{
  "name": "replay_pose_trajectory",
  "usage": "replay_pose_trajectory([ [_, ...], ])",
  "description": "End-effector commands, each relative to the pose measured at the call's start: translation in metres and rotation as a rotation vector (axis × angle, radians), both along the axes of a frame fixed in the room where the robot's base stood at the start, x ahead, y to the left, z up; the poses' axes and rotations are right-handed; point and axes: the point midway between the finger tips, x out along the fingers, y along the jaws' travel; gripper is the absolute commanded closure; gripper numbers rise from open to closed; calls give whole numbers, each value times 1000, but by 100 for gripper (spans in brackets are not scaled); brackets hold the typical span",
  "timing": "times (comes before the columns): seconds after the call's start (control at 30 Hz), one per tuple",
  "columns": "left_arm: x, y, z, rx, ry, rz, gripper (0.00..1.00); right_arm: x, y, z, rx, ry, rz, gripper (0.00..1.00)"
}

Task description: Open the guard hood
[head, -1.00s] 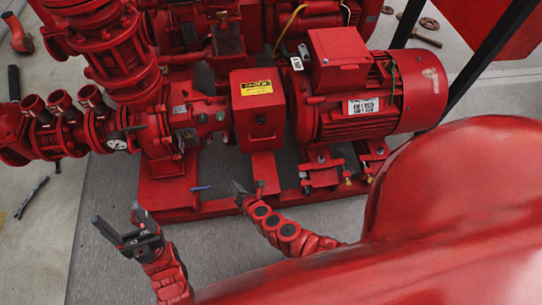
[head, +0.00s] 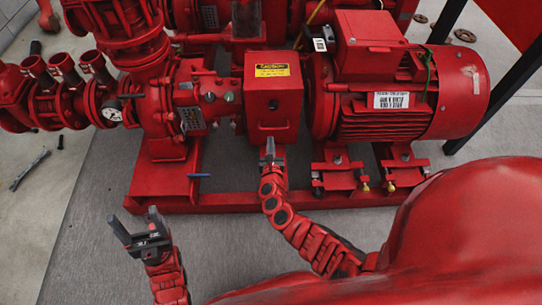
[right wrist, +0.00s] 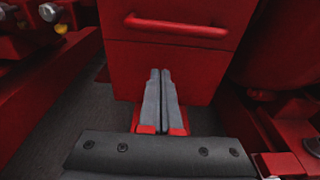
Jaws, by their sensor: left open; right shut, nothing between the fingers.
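The guard hood (head: 273,95) is a red box with a yellow caution label, between the pump and the motor in the head view. It sits upright and looks closed. In the right wrist view its front panel (right wrist: 175,65) fills the upper middle, with a red bar handle (right wrist: 176,27) across it. My right gripper (head: 268,150) is shut and empty, in front of the hood's lower front. Its fingertips (right wrist: 160,75) point at the panel below the handle; I cannot tell whether they touch. My left gripper (head: 135,220) is open and empty at the lower left, away from the hood.
The red motor (head: 405,100) stands right of the hood and the red pump (head: 170,110) left of it. A red base frame (head: 215,200) runs underneath. Grey floor (head: 90,240) in front at left is free. My red body covers the lower right.

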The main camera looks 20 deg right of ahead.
Motion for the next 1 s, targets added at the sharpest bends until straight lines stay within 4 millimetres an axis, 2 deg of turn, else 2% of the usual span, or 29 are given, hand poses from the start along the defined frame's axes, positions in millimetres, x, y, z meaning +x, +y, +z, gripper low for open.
replay_pose_trajectory([
  [0.07, -1, 0, -10, 8, -7, 0, 29, 13, -4, -6, 3, 1, -2, 100],
  [0.1, -1, 0, 1, 3, -3, 0, 29, 9, -3, 8, 4, 1, -1, 100],
  [0.13, 0, 0, 4, 0, -1, 1, 29, 8, -2, 13, 5, -1, 1, 100],
  [0.4, 2, 0, 11, -16, 10, 0, 29, 3, -1, 34, 2, 2, 0, 100],
  [0.83, 2, 0, 11, -19, 14, 0, 29, 2, -1, 37, 1, 3, 0, 100],
  [1.0, 3, 0, 19, -27, 19, -1, 29, 2, 0, 43, 3, 10, 1, 100],
])
